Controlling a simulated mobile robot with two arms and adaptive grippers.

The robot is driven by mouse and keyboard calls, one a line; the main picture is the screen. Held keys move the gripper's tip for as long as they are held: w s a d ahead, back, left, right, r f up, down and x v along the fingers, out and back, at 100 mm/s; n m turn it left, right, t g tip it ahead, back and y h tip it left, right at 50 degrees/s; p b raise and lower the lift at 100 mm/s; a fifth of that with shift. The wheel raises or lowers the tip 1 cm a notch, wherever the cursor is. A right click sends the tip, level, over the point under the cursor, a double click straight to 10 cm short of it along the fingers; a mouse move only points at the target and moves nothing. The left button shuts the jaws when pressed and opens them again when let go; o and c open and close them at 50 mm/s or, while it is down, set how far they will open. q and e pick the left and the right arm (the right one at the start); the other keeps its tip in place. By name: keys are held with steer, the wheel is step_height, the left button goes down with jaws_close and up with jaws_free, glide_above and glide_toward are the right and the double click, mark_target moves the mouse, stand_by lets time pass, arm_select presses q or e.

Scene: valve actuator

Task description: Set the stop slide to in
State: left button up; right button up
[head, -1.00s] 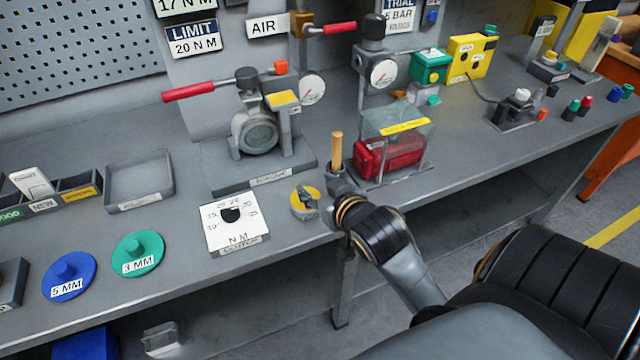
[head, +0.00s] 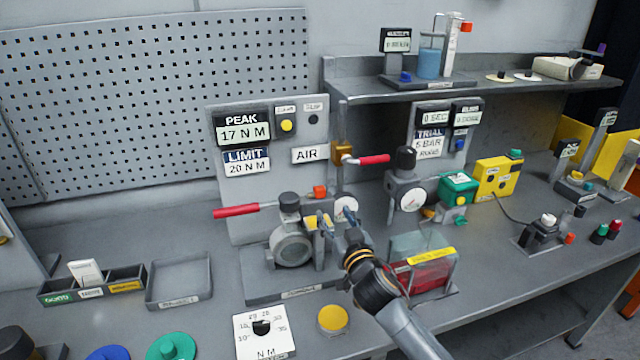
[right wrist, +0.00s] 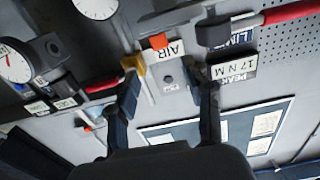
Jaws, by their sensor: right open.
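The valve actuator (head: 291,248) stands on the bench, with a red lever (head: 236,211) to its left and an orange block (head: 319,191) on top. I cannot tell which part is the stop slide; no label for it is readable. My right gripper (head: 335,217) is at the actuator's right side, in front of the round gauge, and partly covers the yellow plate there. In the right wrist view its two fingers (right wrist: 163,80) are apart with nothing gripped. The orange block (right wrist: 158,41) shows beyond them. My left gripper is out of view.
The air valve's red handle (head: 374,159) is above and right of my right gripper. A red case under a clear cover (head: 432,272) stands close to the forearm. A dial card (head: 262,338) and yellow disc (head: 333,320) lie in front. An empty tray (head: 180,282) is at left.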

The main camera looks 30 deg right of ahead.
mark_target(320, 192)
steer(key=p+x, duration=0.2)
steer(key=x, duration=1)
steer(key=shift+w+d+f, duration=0.1)
steer(key=shift+w, duration=0.3)
jaws_close()
